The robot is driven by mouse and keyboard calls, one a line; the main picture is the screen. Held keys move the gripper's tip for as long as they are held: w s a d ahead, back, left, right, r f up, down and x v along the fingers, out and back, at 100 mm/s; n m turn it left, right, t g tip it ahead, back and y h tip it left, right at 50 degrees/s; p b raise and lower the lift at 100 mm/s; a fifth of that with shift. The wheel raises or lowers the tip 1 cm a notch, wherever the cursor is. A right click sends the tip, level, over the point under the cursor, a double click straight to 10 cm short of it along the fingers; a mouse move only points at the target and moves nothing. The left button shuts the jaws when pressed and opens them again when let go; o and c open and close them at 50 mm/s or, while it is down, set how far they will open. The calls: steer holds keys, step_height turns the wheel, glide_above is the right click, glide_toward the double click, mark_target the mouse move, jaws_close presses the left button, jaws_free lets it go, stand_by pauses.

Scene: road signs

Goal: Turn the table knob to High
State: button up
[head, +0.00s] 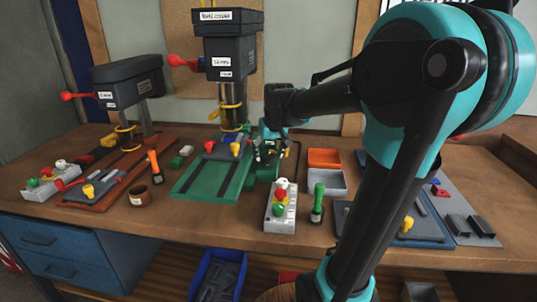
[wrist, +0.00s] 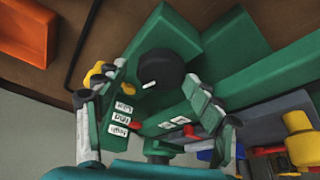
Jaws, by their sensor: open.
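A round black knob (wrist: 160,70) with a short white mark sits on a green machine housing (wrist: 165,20) in the wrist view. The mark is on the knob's lower side in the picture. White labels (wrist: 120,119) lie to its lower left; they seem to read Low, Mid and High from top to bottom. My gripper (wrist: 154,82) is open, one finger on each side of the knob, with visible gaps and nothing held. In the head view my gripper (head: 271,140) is at the green drill press base (head: 217,178); the knob cannot be made out there.
On the workbench (head: 160,215), an orange bin (head: 324,158) and a grey bin (head: 325,181) stand right of the press. A button box (head: 281,207) and a green-handled tool (head: 318,200) stand in front. A second drill press (head: 125,85) is at left.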

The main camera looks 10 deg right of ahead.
steer(key=v, duration=0.8)
